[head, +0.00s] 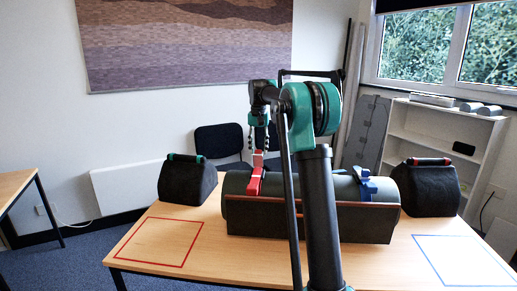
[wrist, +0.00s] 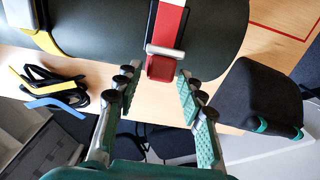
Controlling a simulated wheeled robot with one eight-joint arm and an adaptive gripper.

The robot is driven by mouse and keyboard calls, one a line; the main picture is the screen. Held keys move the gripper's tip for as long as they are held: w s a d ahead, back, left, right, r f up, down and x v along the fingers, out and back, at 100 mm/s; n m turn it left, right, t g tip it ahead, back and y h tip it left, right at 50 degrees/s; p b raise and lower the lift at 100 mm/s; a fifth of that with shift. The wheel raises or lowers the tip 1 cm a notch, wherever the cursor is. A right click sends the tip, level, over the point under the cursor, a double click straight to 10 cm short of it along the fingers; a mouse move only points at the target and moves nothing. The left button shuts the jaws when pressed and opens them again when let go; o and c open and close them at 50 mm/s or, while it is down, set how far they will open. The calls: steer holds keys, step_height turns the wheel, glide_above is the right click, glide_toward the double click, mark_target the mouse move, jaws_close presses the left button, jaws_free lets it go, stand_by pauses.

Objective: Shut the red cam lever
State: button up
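The red cam lever (head: 256,178) is on a red strap over the dark roll on the table, left of the middle. In the wrist view its red end (wrist: 161,69) and a silver crossbar (wrist: 165,51) lie just beyond my fingertips. My gripper (wrist: 157,80) is open, its green-padded fingers on either side of the red end in the picture, with no visible contact. How far the lever stands open is hard to tell.
A blue cam lever (head: 367,184) sits on the same roll (head: 330,190), to the right. Dark bags stand at the left (head: 187,184) and right (head: 428,188) of the roll. Red (head: 160,242) and blue (head: 462,262) outlined areas on the table are empty.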

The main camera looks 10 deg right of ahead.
mark_target(258, 154)
jaws_close()
steer(key=shift+s, duration=0.1)
steer(key=shift+s+a+t, duration=0.25)
steer(key=shift+s+t, duration=0.45)
steer(key=shift+t, duration=0.2)
steer(key=shift+s+a+f+t+h, duration=0.15)
steer(key=shift+s+t+h, duration=0.1)
steer(key=shift+s+t, duration=0.3)
steer(key=shift+s+a+f+t+h, duration=0.1)
steer(key=shift+s+t+h, duration=0.15)
steer(key=shift+s+t, duration=0.25)
steer(key=t, duration=0.1)
steer(key=s+t, duration=0.1)
steer(key=s+f+t+h, duration=0.1)
steer(key=shift+a+f+t, duration=0.1)
steer(key=shift+a+t, duration=0.2)
steer(key=shift+t, duration=0.05)
steer(key=shift+s+a+f+t+h, duration=0.1)
steer(key=shift+s+f+t+h, duration=0.1)
steer(key=shift+s+f+t, duration=0.4)
steer(key=shift+s+a+f+t+h, duration=0.15)
steer(key=shift+f+t+h, duration=0.1)
steer(key=shift+t, duration=0.6)
steer(key=shift+s+a+f+t+h, duration=0.15)
steer(key=shift+s+f+t, duration=0.25)
steer(key=shift+t, duration=0.35)
steer(key=shift+d, duration=0.1)
